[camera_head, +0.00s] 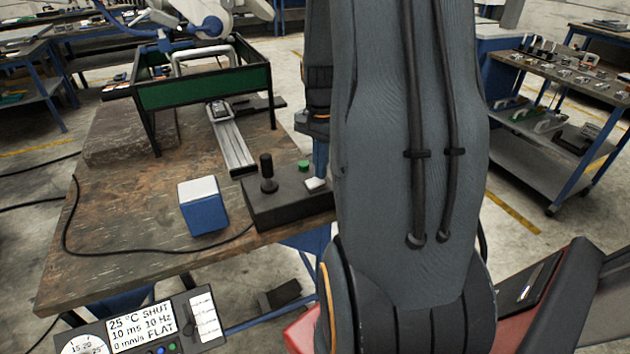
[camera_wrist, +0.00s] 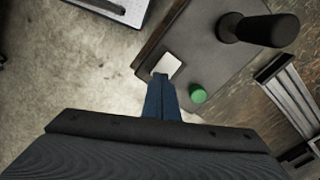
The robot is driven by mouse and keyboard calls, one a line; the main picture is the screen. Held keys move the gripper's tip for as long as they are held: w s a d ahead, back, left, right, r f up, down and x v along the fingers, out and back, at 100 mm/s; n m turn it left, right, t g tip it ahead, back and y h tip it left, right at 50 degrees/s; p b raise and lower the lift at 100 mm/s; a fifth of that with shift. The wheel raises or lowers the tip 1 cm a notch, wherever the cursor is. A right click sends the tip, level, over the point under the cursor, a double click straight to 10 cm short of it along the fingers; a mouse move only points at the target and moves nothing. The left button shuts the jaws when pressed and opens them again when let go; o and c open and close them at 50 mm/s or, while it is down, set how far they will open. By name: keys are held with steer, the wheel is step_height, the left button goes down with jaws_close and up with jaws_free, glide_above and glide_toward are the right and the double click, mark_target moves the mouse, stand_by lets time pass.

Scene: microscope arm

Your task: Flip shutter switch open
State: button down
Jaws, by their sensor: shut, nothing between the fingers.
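A dark control box (camera_head: 285,205) sits at the table's right front edge. It bears a black joystick (camera_head: 267,172), a green button (camera_head: 303,165) and a white rocker or switch plate (camera_head: 316,184) at its right end. My gripper (camera_head: 320,172) points down with its blue fingers shut and empty, right at the white switch. In the wrist view the shut fingertips (camera_wrist: 161,78) meet the near edge of the white switch (camera_wrist: 172,65); I cannot tell if they touch. The green button (camera_wrist: 198,94) is just to their right. A display panel (camera_head: 143,327) reads "SHUT".
A blue box with a white top (camera_head: 203,205) stands left of the control box. A metal rail (camera_head: 230,145) and a green-sided frame (camera_head: 205,85) stand behind. A black cable crosses the wooden table (camera_head: 120,235). My arm hides the area to the right.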

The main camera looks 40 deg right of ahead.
steer(key=shift+f, duration=0.35)
stand_by(0.3)
step_height(320, 180, up, 7)
steer(key=p, duration=0.5)
steer(key=shift+p, duration=0.3)
steer(key=shift+a, duration=0.1)
stand_by(0.4)
steer(key=s+a+n+b, duration=0.1)
steer(key=s+a+n, duration=0.2)
steer(key=a+n, duration=0.4)
steer(key=s+a+n+t+b, duration=0.1)
steer(key=a+n, duration=0.7)
steer(key=a, duration=1)
steer(key=shift+s+a+b, duration=0.35)
steer(key=shift+s+b, duration=0.45)
steer(key=shift+s, duration=0.2)
